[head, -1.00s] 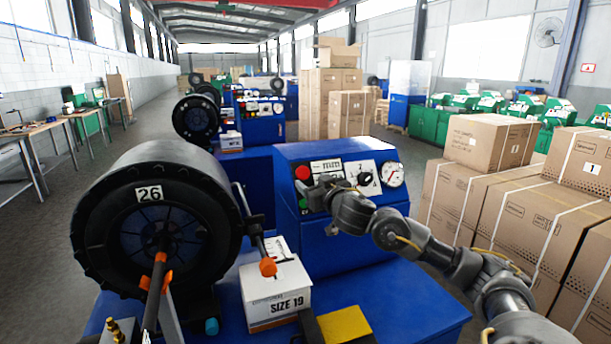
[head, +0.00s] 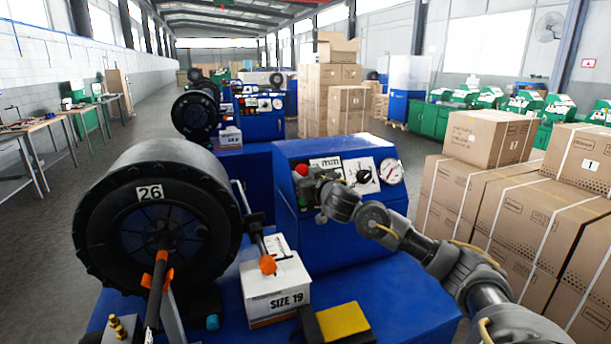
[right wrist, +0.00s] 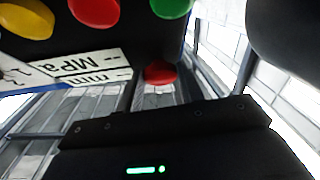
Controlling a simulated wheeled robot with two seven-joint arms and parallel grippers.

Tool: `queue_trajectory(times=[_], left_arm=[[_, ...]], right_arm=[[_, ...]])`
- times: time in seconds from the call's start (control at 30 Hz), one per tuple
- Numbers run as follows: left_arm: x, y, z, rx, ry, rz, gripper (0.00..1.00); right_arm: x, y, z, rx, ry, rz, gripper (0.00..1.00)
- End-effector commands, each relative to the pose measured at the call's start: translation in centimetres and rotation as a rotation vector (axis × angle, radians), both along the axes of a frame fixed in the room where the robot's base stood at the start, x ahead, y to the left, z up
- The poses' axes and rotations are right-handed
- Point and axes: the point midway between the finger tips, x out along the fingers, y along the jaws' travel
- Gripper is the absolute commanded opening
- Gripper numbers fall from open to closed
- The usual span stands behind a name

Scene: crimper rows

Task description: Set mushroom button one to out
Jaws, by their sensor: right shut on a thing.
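The blue crimper console (head: 345,240) has a red mushroom button (head: 302,170) at the upper left of its panel. A green button (head: 303,204) sits lower on the same side. In the right wrist view the red mushroom head (right wrist: 160,73) shows just beyond my dark gripper body, which hides part of the grip. Red, yellow and green buttons also show at the top there. My left gripper is not in view.
A large black crimper drum (head: 150,225) marked 26 stands left of the console. A white SIZE 19 box (head: 275,290) and a yellow pad (head: 343,320) are in front. Cardboard boxes (head: 500,205) are stacked at the right. A gauge (head: 391,172) is on the panel's right.

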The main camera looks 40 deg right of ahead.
Motion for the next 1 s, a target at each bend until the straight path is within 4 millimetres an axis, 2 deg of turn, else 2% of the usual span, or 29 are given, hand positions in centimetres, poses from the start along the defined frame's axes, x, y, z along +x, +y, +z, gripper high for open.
queue_trajectory(times=[0.03,0.13,0.4,0.67,0.7,0.83,1.0], left_arm=[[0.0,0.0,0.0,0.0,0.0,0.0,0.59],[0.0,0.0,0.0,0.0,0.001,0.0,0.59],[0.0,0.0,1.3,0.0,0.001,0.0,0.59],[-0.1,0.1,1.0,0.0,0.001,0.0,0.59],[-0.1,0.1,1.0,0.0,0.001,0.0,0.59],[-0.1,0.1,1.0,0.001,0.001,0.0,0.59],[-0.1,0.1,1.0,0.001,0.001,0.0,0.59]], right_arm=[[0.0,0.0,0.0,0.0,0.0,-0.001,0.12],[0.0,0.0,0.0,0.0,0.0,-0.001,0.0],[-0.8,0.3,0.7,0.002,0.003,0.001,0.0],[-1.0,0.3,0.6,0.0,0.0,0.0,0.0],[-1.0,0.3,0.6,0.0,0.0,0.0,0.42],[-1.0,0.3,0.6,0.0,0.0,0.0,0.59],[-1.0,0.3,0.6,0.0,0.0,-0.001,0.59]])
